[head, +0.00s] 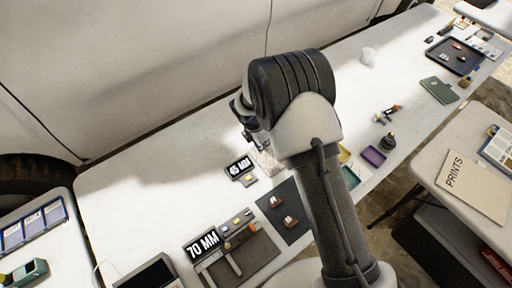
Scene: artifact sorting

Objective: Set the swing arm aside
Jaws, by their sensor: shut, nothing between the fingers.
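I cannot tell for certain which item is the swing arm. A small metallic part with an orange end (388,113) lies on the long white table, right of my arm. A dark rounded part with a small knob (387,142) stands below it, near the table's front edge. My gripper (262,146) shows only partly, beyond my arm's dark elbow and above the table near the "45 MM" sign (239,167). It is shut and empty. My arm hides the table's middle.
Yellow, purple (373,156) and teal (350,177) trays sit right of my arm. A dark mat (284,226) with small parts and a "70 MM" sign (203,244) lie in front.

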